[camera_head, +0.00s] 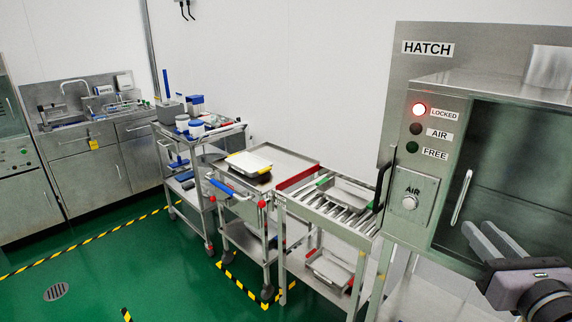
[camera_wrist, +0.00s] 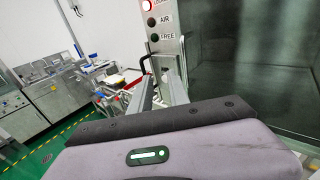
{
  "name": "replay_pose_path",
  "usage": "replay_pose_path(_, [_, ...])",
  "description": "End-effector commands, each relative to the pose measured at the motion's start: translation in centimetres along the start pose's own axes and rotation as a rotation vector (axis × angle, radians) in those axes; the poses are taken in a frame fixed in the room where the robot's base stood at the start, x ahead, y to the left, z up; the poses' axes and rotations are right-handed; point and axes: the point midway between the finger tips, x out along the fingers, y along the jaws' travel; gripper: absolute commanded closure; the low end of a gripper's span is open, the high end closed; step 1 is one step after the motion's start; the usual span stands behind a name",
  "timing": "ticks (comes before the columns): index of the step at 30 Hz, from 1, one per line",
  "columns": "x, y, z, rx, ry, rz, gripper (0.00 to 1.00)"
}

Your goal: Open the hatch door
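The hatch door (camera_head: 515,170) is a dark glass panel in a steel cabinet at the right of the head view, and it looks closed. It fills the right of the wrist view (camera_wrist: 250,60). A pale upright handle (camera_head: 461,197) is near its left edge. My gripper (camera_head: 478,227) is in front of the door, just below and right of the handle. Its two fingers are apart with nothing visible between them; they also show in the wrist view (camera_wrist: 167,80). The red LOCKED lamp (camera_head: 419,109) is lit; the AIR lamp (camera_head: 416,129) and FREE lamp (camera_head: 412,147) are dark.
A black handle (camera_head: 383,185) sticks out at the cabinet's left side. A roller table (camera_head: 328,208) and carts stand further left.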

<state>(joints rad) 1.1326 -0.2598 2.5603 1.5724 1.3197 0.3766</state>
Motion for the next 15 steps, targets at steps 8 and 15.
replay_pose_path(8, [0.0,-4.7,-0.1,0.034,-0.048,-0.139,0.78])
replay_pose_path(15, [3.8,-5.1,0.9,0.039,-0.042,-0.135,0.78])
